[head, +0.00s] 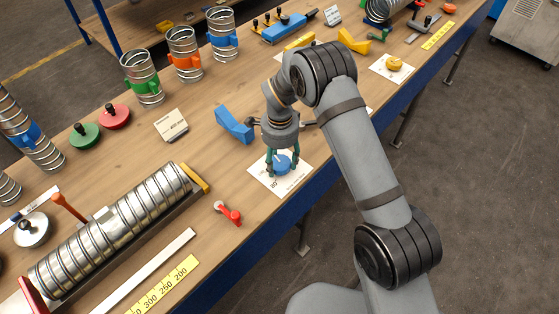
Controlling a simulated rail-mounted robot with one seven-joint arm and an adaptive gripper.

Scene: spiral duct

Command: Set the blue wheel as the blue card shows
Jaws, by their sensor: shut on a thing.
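The blue wheel (284,165) is a small blue disc on a white sheet (266,180) near the front edge of the bench. The sheet has printed marks, one reading like 30°. My gripper (282,168) points down over it, with its dark green fingers on either side, shut on the wheel. The wheel's top and any pointer are partly hidden by the gripper, so its angle cannot be read. A blue angled piece (235,126) lies behind and left of the sheet. I cannot make out a blue card for certain; a pale card with small text (171,125) stands further left.
A red-handled tool (229,212) lies left of the sheet. A long spiral duct (110,228) lies at the front left. Ringed duct pieces with green (141,85), orange and blue clamps stand behind. A yellow knob (394,63) sits on another sheet at right.

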